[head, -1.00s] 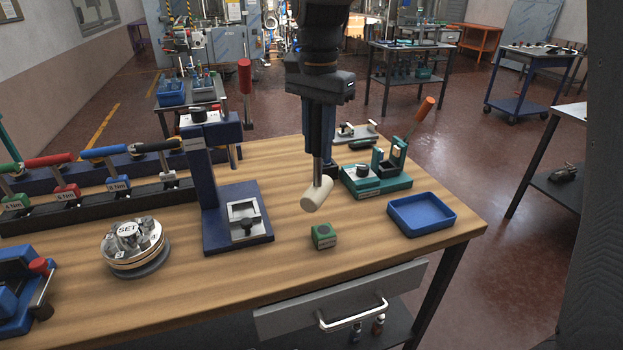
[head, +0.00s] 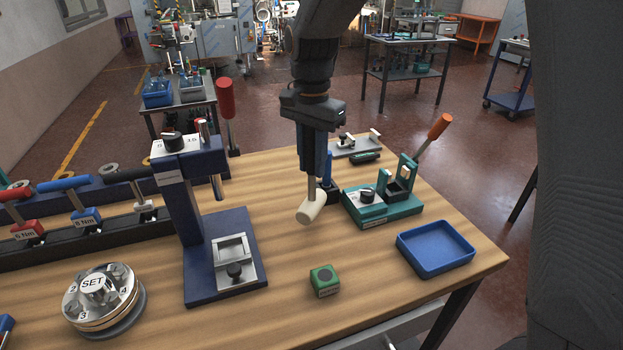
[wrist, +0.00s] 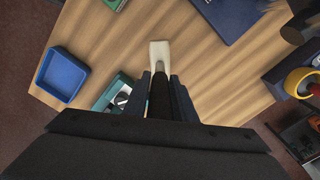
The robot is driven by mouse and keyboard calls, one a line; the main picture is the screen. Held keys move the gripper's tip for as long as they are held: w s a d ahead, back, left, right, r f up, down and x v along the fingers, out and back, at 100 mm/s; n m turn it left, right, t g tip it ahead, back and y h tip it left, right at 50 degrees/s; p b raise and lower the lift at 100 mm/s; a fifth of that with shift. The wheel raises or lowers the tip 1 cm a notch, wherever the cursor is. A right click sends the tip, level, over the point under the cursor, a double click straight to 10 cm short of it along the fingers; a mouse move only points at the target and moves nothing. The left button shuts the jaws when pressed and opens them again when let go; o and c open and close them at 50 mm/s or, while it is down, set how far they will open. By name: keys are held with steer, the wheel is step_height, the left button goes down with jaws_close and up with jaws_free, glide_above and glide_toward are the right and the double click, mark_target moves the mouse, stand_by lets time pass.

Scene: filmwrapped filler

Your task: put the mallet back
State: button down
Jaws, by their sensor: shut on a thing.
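The mallet has a cream cylindrical head (head: 312,207) and a thin metal shaft; it hangs head down, slightly tilted, above the bench. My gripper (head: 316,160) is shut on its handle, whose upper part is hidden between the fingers. In the wrist view the mallet head (wrist: 160,50) points away from my gripper (wrist: 162,95), over bare wood. The wooden bench (head: 290,240) lies below.
A teal fixture with an orange lever (head: 385,208) and a blue tray (head: 436,250) stand on the right. A green block (head: 324,281) is in front. A dark blue press (head: 205,240) with a red lever and a round SET dial (head: 100,298) stand left. Bare wood lies between.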

mark_target(312, 129)
steer(key=shift+f+p, duration=0.6)
steer(key=shift+f, duration=1.65)
steer(key=c, duration=1.5)
jaws_free()
steer(key=shift+o, duration=0.2)
step_height(312, 129, up, 12)
steer(key=b, duration=0.3)
steer(key=shift+b, duration=0.35)
